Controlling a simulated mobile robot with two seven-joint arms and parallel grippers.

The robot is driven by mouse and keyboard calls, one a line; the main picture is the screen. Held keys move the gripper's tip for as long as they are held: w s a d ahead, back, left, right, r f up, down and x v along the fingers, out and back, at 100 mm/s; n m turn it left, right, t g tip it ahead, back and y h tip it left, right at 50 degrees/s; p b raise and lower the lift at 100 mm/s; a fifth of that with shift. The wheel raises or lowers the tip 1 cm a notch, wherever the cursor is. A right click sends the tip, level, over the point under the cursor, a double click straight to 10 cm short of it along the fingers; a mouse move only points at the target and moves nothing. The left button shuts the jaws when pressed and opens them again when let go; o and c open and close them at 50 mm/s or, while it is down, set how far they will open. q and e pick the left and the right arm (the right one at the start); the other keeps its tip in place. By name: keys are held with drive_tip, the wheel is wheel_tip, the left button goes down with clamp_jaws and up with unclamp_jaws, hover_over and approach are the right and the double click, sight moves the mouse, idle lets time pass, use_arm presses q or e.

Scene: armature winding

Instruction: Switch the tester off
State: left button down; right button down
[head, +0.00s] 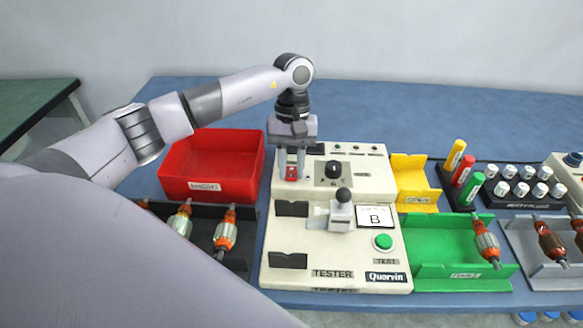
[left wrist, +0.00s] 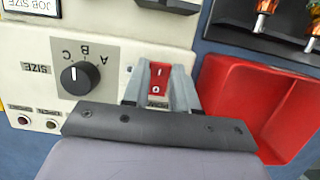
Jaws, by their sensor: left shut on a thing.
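The tester (head: 300,235) is a cream box on the blue table, labelled TESTER. Its red power switch (head: 292,174) is a rocker at the back left of the top. In the left wrist view the switch (left wrist: 158,78) shows I and O marks; I cannot tell which side is pressed. My left gripper (head: 291,165) points down over it. In the left wrist view the fingers (left wrist: 160,90) stand on either side of the switch, shut on it. My right gripper is not in view.
A black size knob (head: 333,168) stands close right of the gripper. A red bin (head: 210,185) stands close left. The tester carries a green button (head: 383,241) and a B card (head: 375,217). A yellow tray (head: 415,190) and green tray (head: 440,245) lie right. The table behind is clear.

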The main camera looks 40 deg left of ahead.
sight(292, 169)
use_arm(q)
drive_tip(key=c, duration=0.9)
unclamp_jaws()
drive_tip(key=shift+b+v, duration=0.5)
drive_tip(key=shift+v, duration=3.1)
